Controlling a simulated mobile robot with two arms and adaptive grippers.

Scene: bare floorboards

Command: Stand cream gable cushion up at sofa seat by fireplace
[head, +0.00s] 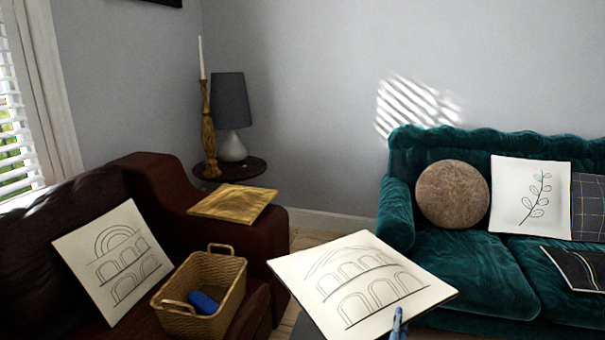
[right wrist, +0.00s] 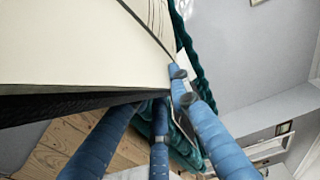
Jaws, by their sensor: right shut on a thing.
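The cream gable cushion (head: 362,282), with a line-drawn gable over two rows of arches, is held in the air at the bottom centre of the head view, tilted nearly flat with its print up. My right gripper (head: 398,325) is shut on its near edge. In the right wrist view the blue fingers of my right gripper (right wrist: 172,88) close at the edge of the cushion (right wrist: 70,45). The teal sofa (head: 462,272) stands behind and right of the held cushion. I cannot pick out a fireplace for certain. My left gripper is out of view.
The teal sofa bears a round brown cushion (head: 452,194), a leaf-print cushion (head: 528,195), a dark checked cushion (head: 588,207) and a flat black cushion (head: 577,268).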

